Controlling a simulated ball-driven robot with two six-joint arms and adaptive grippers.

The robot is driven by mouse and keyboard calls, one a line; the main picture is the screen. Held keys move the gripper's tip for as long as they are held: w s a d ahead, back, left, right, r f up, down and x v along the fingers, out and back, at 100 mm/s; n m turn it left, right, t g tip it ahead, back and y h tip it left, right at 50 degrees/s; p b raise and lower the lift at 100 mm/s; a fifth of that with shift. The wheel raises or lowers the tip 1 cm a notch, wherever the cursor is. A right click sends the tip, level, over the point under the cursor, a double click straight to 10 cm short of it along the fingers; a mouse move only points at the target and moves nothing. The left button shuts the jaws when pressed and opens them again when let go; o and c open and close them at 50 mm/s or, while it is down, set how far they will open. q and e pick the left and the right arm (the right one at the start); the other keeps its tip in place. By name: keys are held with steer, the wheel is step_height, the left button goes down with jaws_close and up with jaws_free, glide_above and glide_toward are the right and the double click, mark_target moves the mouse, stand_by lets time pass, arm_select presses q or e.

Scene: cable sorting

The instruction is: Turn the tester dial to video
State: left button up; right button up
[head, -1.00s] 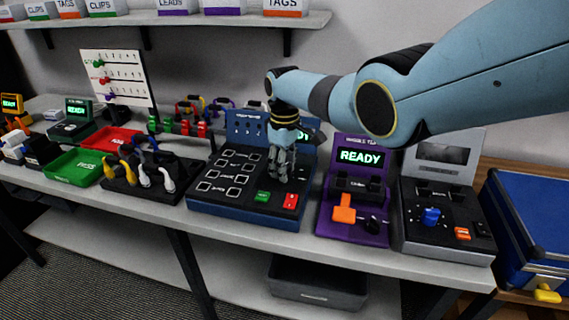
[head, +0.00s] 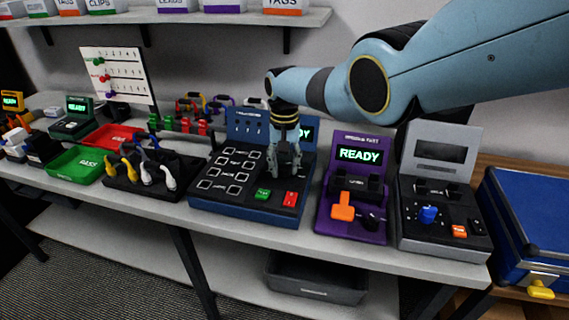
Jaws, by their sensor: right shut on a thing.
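The blue tester (head: 262,205) stands mid-bench, with a dark sloped top, several labelled square outlines, a green button (head: 263,194) and a red switch (head: 291,199). A lit green screen on its upright back is partly covered by my right arm. My right gripper (head: 286,173) points down onto the right part of the tester's top, above the red switch. Its fingers are shut on the tester dial, which they mostly hide. The dial's pointer and its setting cannot be made out. My left gripper is not in view.
Right of the tester stand a purple station (head: 353,225) with an orange lever and a grey station (head: 445,238) with a blue knob. Left are a dark rack (head: 150,190) of colored connectors and a green tray (head: 75,167). A blue case (head: 530,215) is far right.

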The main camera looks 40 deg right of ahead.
mark_target(284, 164)
steer(key=shift+m, duration=1.5)
steer(key=o, duration=1.2)
steer(key=shift+c, duration=0.2)
steer(key=shift+r, duration=0.1)
step_height(284, 164, up, 12)
